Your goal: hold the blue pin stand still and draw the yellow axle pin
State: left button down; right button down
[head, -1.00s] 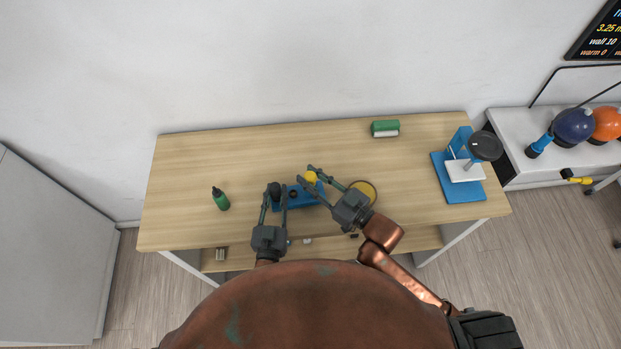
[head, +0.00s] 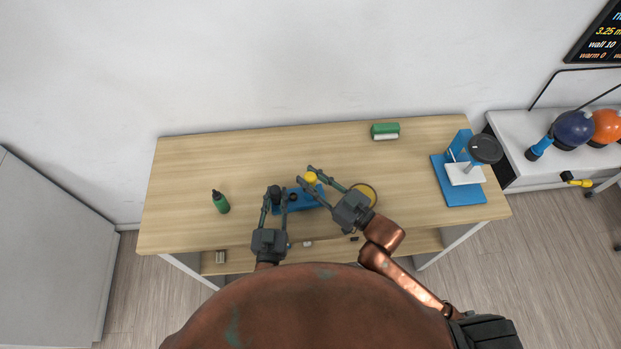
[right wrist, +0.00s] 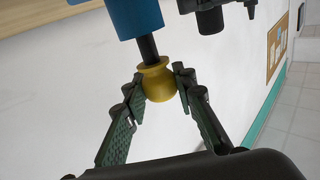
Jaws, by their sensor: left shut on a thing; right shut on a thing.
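The blue pin stand (head: 307,202) lies on the wooden table, with dark knobs on it and the yellow axle pin (head: 310,178) at its right part. My left gripper (head: 275,192) is shut on the dark knob at the stand's left end. My right gripper (head: 306,175) is shut on the yellow pin's round head. In the right wrist view, my right gripper's fingers (right wrist: 160,84) press both sides of the yellow head (right wrist: 158,86). A dark shaft (right wrist: 149,48) runs from it into a blue cylindrical part (right wrist: 133,15). The shaft's far end is hidden.
A green bottle (head: 220,202) stands at the left. A round yellow-rimmed disc (head: 371,190) lies beside my right gripper. A green and white block (head: 385,131) is at the back, and a blue fixture (head: 465,192) at the right. The table's back left is clear.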

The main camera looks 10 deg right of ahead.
jog(key=shift+r, duration=1.2)
dwell(0.3)
jog(key=shift+r, duration=0.85)
jog(key=shift+r, duration=0.5)
dwell(0.4)
pick_arm(q)
jog(key=c, duration=1.6)
grip_release()
